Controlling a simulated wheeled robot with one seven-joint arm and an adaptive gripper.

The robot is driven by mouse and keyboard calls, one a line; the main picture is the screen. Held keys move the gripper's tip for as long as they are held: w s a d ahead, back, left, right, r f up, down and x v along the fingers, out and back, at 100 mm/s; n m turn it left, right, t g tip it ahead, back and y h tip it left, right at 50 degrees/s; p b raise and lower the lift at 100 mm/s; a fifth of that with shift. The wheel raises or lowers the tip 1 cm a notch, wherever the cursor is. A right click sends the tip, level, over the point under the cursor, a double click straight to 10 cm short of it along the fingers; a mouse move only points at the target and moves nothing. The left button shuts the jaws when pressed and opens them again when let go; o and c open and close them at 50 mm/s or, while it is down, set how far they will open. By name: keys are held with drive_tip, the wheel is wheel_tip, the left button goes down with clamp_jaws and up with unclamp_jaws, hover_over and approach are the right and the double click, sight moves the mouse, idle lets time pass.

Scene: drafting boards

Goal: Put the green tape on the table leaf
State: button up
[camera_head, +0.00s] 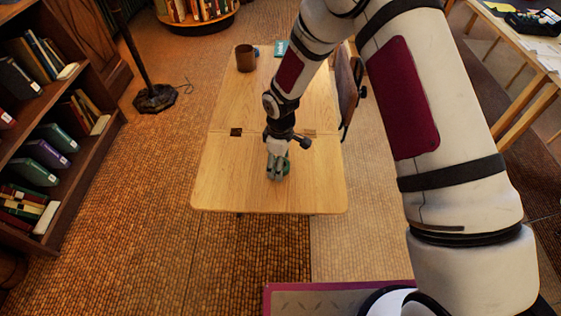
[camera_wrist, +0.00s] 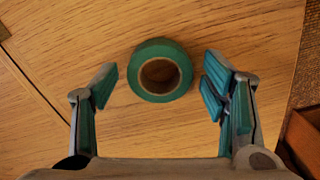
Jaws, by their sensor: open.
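The green tape (camera_wrist: 160,51) is a round roll with a brown core, seen in the wrist view lying flat on the pale wooden table. It also shows as a small green patch (camera_head: 285,166) in the head view, partly hidden by my gripper. My gripper (camera_wrist: 160,82) is open, with one finger on each side of the tape and a gap to both. In the head view, my gripper (camera_head: 277,174) is low over the near leaf of the table (camera_head: 225,185). A seam divides this leaf from the far part of the tabletop (camera_head: 226,105).
A brown mug (camera_head: 245,58) and a teal book or box (camera_head: 281,48) stand at the table's far end. A chair (camera_head: 347,85) is at the table's right edge. A bookshelf (camera_head: 80,150) stands at left. The near leaf is clear around the tape.

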wheel_tip(320, 180, up, 12)
drive_tip(key=shift+r, duration=0.2)
idle(0.4)
drive_tip(key=s+d+r+m+t+h, duration=0.1)
drive_tip(key=s+d+r+m, duration=0.2)
drive_tip(key=s+d+r, duration=0.5)
drive_tip(key=s+d+r+m+t, duration=0.1)
drive_tip(key=d+r+m, duration=0.35)
drive_tip(key=r, duration=0.85)
drive_tip(key=s+d+r+m, duration=0.2)
drive_tip(key=s+d+m, duration=0.1)
drive_tip(key=s, duration=0.7)
drive_tip(key=s+d+r+m+t+y, duration=0.1)
drive_tip(key=s+d+r+m, duration=0.2)
drive_tip(key=s, duration=0.7)
drive_tip(key=shift+d+r+t, duration=0.3)
drive_tip(key=shift+d, duration=0.05)
drive_tip(key=shift+r+m, duration=0.15)
drive_tip(key=shift+m, duration=0.1)
drive_tip(key=shift+r+t+p, duration=0.3)
drive_tip(key=shift+r+p, duration=0.8)
drive_tip(key=shift+r, duration=0.1)
